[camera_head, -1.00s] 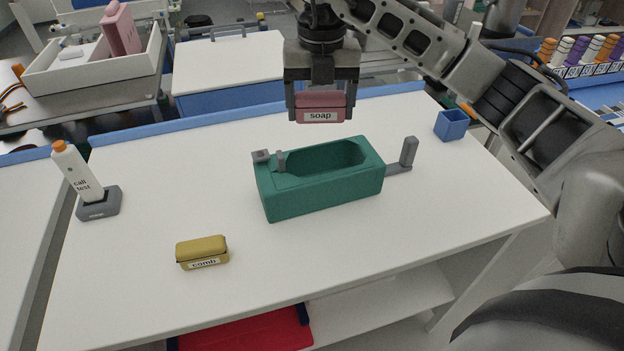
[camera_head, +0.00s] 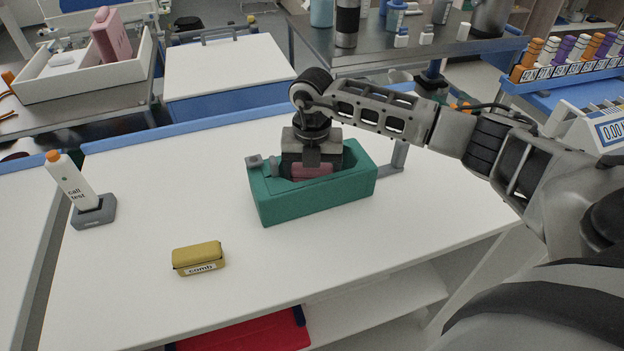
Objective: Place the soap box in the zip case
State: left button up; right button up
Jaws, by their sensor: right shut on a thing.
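The pink soap box (camera_head: 311,172) is held in my right gripper (camera_head: 312,168), which points down and is shut on it. The gripper and the soap box are lowered into the opening of the green zip case (camera_head: 318,200) on the white table. The case's front wall hides the lower part of the soap box and the fingertips, so I cannot tell whether the box touches the case floor. The case has a grey tab at its left end and a grey upright handle (camera_head: 399,157) at its right end. My left gripper is not in view.
A yellow comb box (camera_head: 199,258) lies on the white table (camera_head: 330,262) in front of the case. A call-test bottle (camera_head: 72,182) in a grey holder stands at the left. The table's front right is clear. A steel table with bottles (camera_head: 347,22) stands behind.

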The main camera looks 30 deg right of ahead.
notch_tip(320, 180, down, 2)
jog(key=shift+f, duration=0.1)
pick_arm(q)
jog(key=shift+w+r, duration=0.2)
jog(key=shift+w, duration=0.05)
pick_arm(e)
jog(key=shift+f, duration=0.2)
jog(key=o, duration=0.7)
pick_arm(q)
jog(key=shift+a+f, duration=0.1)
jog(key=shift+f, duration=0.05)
